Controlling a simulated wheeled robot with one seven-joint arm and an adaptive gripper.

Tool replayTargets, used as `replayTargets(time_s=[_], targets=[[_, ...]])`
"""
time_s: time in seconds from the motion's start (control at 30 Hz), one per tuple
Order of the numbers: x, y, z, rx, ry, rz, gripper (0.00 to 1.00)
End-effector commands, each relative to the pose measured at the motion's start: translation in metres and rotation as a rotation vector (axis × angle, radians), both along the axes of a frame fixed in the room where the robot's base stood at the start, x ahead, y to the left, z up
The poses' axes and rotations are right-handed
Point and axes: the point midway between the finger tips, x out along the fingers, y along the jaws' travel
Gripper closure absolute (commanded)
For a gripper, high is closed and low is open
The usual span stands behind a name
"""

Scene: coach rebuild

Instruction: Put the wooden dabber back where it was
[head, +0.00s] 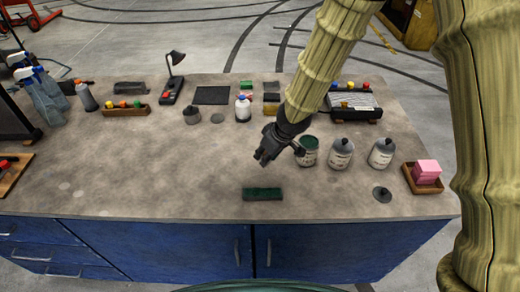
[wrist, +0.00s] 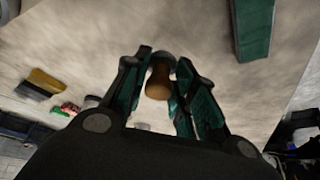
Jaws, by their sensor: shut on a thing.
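My gripper (head: 266,158) hangs over the middle of the workbench, left of the open can with green contents (head: 307,157). In the wrist view my gripper (wrist: 161,65) is shut on the wooden dabber (wrist: 158,80), a brown wooden handle with a rounded, darker greyish end between the green-lined fingers. In the head view I cannot make out the dabber; the gripper hides it. How far it is above the bench is hard to tell.
A dark green pad (head: 263,194) lies near the front edge. Two lidded cans (head: 340,156) (head: 381,154), a loose lid (head: 381,194) and a wooden tray (head: 410,182) with pink blocks stand right. A white bottle (head: 243,110) and dark pot (head: 191,116) stand behind.

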Motion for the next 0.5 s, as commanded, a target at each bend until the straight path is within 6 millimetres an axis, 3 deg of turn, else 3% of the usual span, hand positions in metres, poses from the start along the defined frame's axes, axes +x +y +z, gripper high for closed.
replayTargets(time_s=[0.2, 0.5], targets=[[0.029, 0.017, -0.001, 0.002, 0.001, 0.001, 0.99], [0.038, 0.022, -0.008, -0.002, 0.001, 0.002, 0.99]])
